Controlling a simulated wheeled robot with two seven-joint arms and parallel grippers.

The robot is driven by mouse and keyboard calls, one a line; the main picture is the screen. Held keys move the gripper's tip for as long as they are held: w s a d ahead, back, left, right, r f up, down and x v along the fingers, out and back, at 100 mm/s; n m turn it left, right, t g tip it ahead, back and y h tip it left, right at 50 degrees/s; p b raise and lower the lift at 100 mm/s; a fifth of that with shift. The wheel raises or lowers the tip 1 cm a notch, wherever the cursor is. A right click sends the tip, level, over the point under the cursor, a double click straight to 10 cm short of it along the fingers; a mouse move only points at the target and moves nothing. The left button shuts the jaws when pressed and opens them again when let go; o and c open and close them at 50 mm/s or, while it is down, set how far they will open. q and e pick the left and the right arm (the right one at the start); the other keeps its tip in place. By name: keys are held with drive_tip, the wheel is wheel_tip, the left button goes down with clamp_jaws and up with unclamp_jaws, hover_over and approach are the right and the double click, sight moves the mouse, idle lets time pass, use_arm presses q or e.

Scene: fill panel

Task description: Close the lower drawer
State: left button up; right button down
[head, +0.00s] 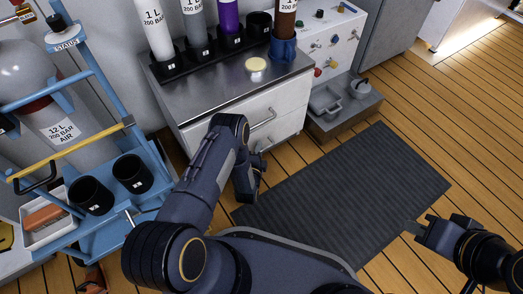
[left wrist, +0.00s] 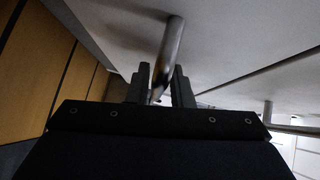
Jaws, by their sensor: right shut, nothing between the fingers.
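The white drawer cabinet (head: 292,102) stands at top centre in the head view; its upper drawer handle (head: 263,120) shows above my left arm. My left gripper (head: 259,160) is low at the cabinet front, and my arm hides most of the lower drawer there. In the left wrist view, the lower drawer's metal handle (left wrist: 168,50) runs between my left fingers (left wrist: 161,85), with a small gap beside one finger. The lower drawer front (left wrist: 215,45) is pale; how far out it stands is unclear. My right gripper (head: 414,228) is shut and empty, over the floor at right.
A dark mat (head: 345,195) lies on the wooden floor right of my left arm. A blue cart (head: 92,235) with a gas cylinder and black cups stands at left. Bottles and a pale yellow disc (head: 256,64) are on the steel cabinet top. A grey step (head: 345,115) stands beside the cabinet.

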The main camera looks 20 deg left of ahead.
use_arm(q)
drive_tip(key=shift+o, duration=1)
drive_tip(key=shift+d, duration=0.1)
drive_tip(key=s+p, duration=0.3)
drive_tip(key=s, duration=0.4)
drive_tip(key=shift+s+d+r, duration=0.35)
drive_tip(key=shift+d+r, duration=0.1)
